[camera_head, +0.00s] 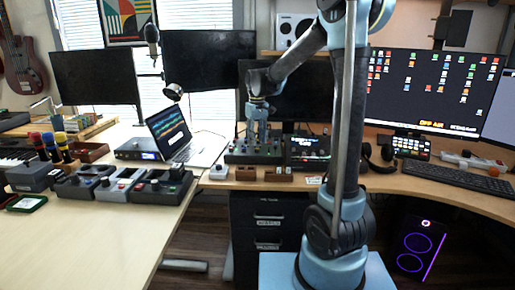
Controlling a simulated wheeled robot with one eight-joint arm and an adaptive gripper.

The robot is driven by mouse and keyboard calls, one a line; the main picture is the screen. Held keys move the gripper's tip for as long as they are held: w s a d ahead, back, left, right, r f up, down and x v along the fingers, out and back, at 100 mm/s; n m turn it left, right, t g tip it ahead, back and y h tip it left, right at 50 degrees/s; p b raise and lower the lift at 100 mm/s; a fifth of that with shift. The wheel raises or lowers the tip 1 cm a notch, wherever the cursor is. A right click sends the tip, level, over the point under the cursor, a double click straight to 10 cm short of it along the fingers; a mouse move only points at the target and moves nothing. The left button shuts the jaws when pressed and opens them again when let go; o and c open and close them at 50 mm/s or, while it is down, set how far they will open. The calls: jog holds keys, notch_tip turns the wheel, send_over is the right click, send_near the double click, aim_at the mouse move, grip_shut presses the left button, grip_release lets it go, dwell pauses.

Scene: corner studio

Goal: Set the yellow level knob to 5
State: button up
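My gripper (257,132) points down over a dark control panel (238,157) on the desk at the back centre. Its fingertips are close to the panel's top; the view is too small to show whether they touch a control or are open or shut. Several small knobs or buttons show on the panel around the gripper. I cannot pick out a yellow level knob or read any scale; it may be hidden by the gripper.
A second dark panel (308,148) stands right of the first, beside my arm. Small boxes (246,173) line the desk's front edge. A laptop (172,135), pedal-like units (160,187) and coloured-top upright objects (50,147) stand left. The left desk's front (85,240) is clear.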

aim_at(257, 150)
jog(key=shift+f, duration=2.1)
grip_shut()
